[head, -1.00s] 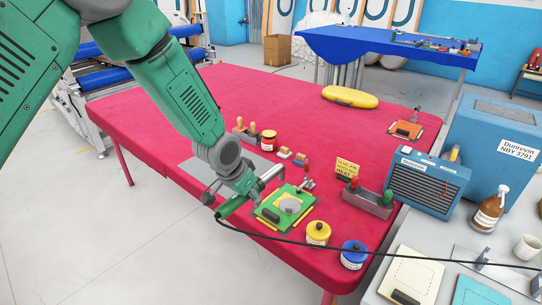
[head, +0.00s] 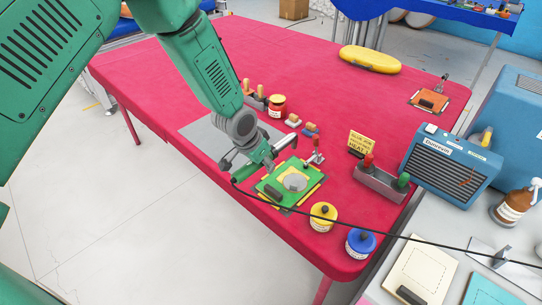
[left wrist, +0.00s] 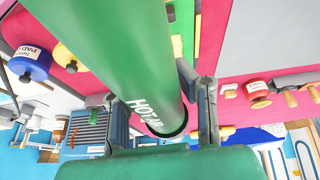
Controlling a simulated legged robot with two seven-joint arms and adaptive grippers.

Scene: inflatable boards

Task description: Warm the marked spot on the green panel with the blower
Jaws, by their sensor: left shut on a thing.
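The green panel (head: 272,188) lies on the red table. A grey round patch (head: 295,182) shows on it, seemingly the marked spot. My left gripper (head: 258,163) is shut on the green blower (head: 246,174), just beyond and left of the panel. The blower's silver nozzle (head: 283,141) points up and right, past the patch rather than at it. In the left wrist view the blower (left wrist: 110,60) fills the middle between the fingers, lettered "HOT AIR". I cannot tell its exact height above the table. My right gripper is not in view.
A black cord (head: 330,219) runs from the blower to the right. A yellow-lidded pot (head: 323,215) and a blue-lidded pot (head: 360,243) stand near the panel. A red clamp (head: 317,150), yellow sign (head: 361,143) and grey holder (head: 380,183) stand beyond. The table's back left is clear.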

